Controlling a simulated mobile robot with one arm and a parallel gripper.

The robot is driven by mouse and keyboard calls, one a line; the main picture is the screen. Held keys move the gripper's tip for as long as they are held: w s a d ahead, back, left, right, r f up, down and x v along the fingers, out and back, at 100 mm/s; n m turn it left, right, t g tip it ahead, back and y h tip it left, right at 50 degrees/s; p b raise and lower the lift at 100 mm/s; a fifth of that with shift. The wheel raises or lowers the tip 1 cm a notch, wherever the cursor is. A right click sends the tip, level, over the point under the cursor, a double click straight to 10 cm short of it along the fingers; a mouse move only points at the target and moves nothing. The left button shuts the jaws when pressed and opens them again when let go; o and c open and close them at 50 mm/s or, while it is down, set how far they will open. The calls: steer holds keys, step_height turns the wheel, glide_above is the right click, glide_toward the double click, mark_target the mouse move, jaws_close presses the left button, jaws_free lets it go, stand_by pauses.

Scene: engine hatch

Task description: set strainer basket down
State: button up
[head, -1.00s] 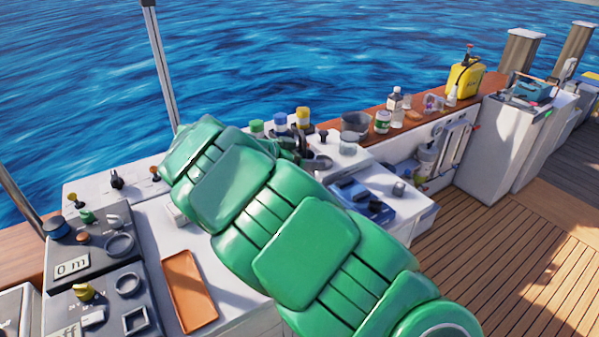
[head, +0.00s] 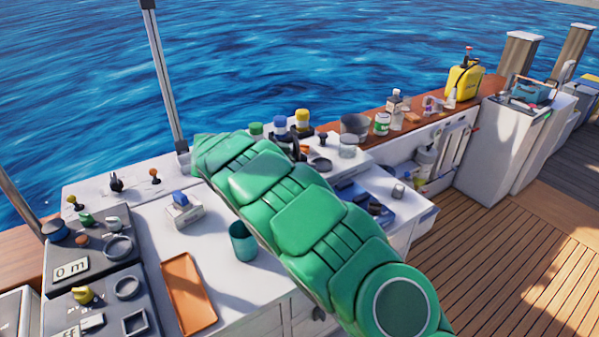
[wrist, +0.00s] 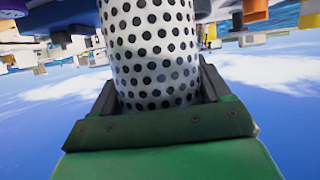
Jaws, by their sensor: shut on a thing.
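The strainer basket (wrist: 152,45) is a white cylinder with rows of dark round holes. It fills the middle of the wrist view. My gripper (wrist: 158,88) is shut on it, with a dark jaw on each side of the basket and the green gripper body below in the picture. The far end of the basket runs out of the wrist view. In the head view my green arm stretches over the white counter (head: 215,225). There I cannot make out the basket, and the gripper is mostly hidden behind the arm.
A teal cup (head: 243,243), an orange tray (head: 188,292) and a white box with a blue top (head: 184,209) are on the counter. Several capped bottles, a grey pot (head: 355,127) and a clear jar (head: 347,146) stand behind. A control panel (head: 95,270) is at left.

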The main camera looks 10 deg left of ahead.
steer(key=shift+w+a+f, duration=0.2)
steer(key=shift+w+f, duration=0.25)
steer(key=shift+f, duration=0.15)
steer(key=shift+w+a+f, duration=0.15)
steer(key=shift+w+f, duration=0.25)
steer(key=shift+f, duration=0.15)
steer(key=shift+w+f, duration=0.1)
steer(key=shift+f, duration=1.5)
steer(key=shift+f, duration=0.1)
steer(key=o, duration=1.1)
steer(key=shift+c, duration=0.2)
steer(key=v, duration=0.3)
steer(key=shift+a+r, duration=0.1)
steer(key=shift+r, duration=0.25)
step_height(320, 180, up, 5)
steer(key=shift+r, duration=0.8)
